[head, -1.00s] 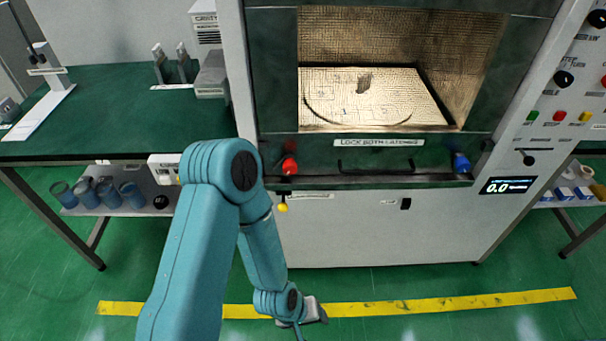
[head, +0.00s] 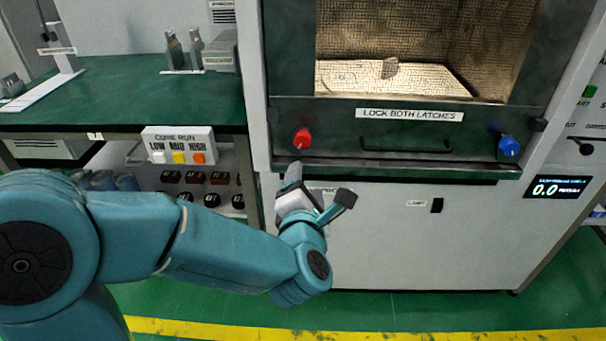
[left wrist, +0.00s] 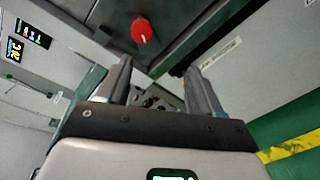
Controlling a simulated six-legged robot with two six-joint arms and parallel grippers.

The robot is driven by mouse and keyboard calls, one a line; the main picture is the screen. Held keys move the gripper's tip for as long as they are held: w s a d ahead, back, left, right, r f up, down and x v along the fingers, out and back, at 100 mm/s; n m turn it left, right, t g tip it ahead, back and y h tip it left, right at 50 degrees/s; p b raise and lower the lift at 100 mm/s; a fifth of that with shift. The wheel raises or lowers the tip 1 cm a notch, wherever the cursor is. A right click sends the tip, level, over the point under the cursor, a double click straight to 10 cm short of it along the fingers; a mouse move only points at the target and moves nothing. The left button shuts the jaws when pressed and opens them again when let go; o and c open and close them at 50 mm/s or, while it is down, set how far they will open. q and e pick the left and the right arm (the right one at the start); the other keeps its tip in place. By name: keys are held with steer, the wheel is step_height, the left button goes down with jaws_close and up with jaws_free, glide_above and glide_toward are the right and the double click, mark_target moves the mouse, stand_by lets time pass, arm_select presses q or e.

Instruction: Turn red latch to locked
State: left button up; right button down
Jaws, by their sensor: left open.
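My left gripper (head: 318,190) is open and empty in front of the panel, just below the red latch. In the left wrist view its two fingers (left wrist: 160,88) stand apart with nothing between them. A blue latch (head: 509,146) sits at the right of the same front. My right gripper is not in view.
A door handle (head: 406,146) and a "LOCK BOTH LATCHES" label (head: 409,114) lie between the latches. A button box (head: 179,146) and a shelf of dark jars stand left. The display (head: 559,187) is at right. The floor in front is clear.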

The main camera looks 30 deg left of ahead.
mark_target(302, 143)
arm_select(q)
steer(key=w+a+b, duration=0.1)
steer(key=w+a, duration=0.1)
steer(key=w, duration=0.1)
steer(key=w+a+r+n+b, duration=0.1)
steer(key=w+a+b, duration=0.1)
steer(key=w+a, duration=0.1)
steer(key=w+a+n+t+b, duration=0.1)
steer(key=w+a, duration=0.2)
steer(key=w, duration=0.2)
steer(key=shift+a+r+y+b, duration=0.1)
steer(key=shift+r+y+b, duration=0.15)
steer(key=shift+y+b, duration=0.15)
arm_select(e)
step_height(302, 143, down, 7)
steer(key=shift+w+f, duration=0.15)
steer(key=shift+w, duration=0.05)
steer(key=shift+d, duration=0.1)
